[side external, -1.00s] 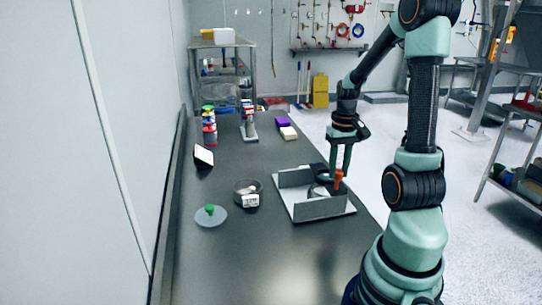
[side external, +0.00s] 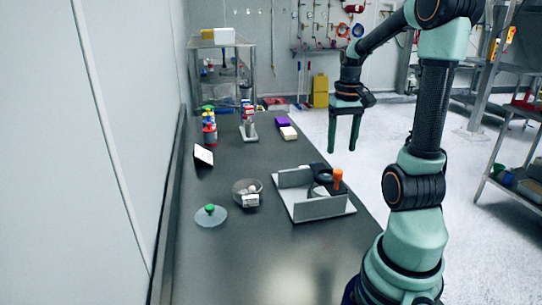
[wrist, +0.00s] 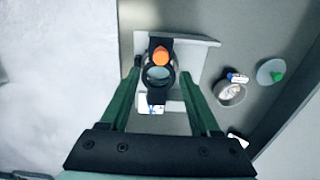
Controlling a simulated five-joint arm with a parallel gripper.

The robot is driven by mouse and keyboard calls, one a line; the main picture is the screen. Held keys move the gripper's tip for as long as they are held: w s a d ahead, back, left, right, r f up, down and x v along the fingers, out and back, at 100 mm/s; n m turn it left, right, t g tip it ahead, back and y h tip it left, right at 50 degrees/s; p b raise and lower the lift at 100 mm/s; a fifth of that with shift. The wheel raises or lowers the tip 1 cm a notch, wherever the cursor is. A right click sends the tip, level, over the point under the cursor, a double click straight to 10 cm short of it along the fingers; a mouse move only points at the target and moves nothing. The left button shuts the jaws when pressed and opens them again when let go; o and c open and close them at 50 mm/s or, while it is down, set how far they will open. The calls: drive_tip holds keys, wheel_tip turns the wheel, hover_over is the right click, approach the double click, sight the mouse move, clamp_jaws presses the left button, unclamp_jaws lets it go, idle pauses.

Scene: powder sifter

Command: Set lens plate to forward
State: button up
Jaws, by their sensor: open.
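The lens plate appears to be the black ring with a clear lens (wrist: 159,73) and an orange knob (wrist: 162,56). It sits on a grey walled stand (side external: 318,207). In the side view the black ring (side external: 322,176) shows behind the low wall, with the orange knob (side external: 338,179) at its right. My gripper (side external: 343,150) is open and empty, raised above the stand and pointing down. In the wrist view my gripper's fingers (wrist: 160,70) appear to either side of the ring, with no contact visible. The lower part of the ring is hidden in the side view.
A round dish (side external: 247,194) with a white label and a grey disc with a green knob (side external: 210,213) lie left of the stand. A small white-faced panel (side external: 204,154), colourful bottles (side external: 209,128) and a small upright device (side external: 248,122) stand farther back. The front bench is clear.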

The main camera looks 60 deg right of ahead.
drive_tip(key=shift+r, duration=2.25)
drive_tip(key=w+a+n+t, duration=0.2)
drive_tip(key=w+a+n, duration=0.1)
drive_tip(key=a, duration=1)
drive_tip(key=w+a+n+t, duration=0.3)
drive_tip(key=a+n, duration=0.3)
drive_tip(key=a, duration=0.7)
drive_tip(key=shift+w+a+r+t, duration=0.2)
drive_tip(key=shift+w+t, duration=0.1)
drive_tip(key=shift+w, duration=0.3)
drive_tip(key=shift+d, duration=0.15)
drive_tip(key=shift+c, duration=0.4)
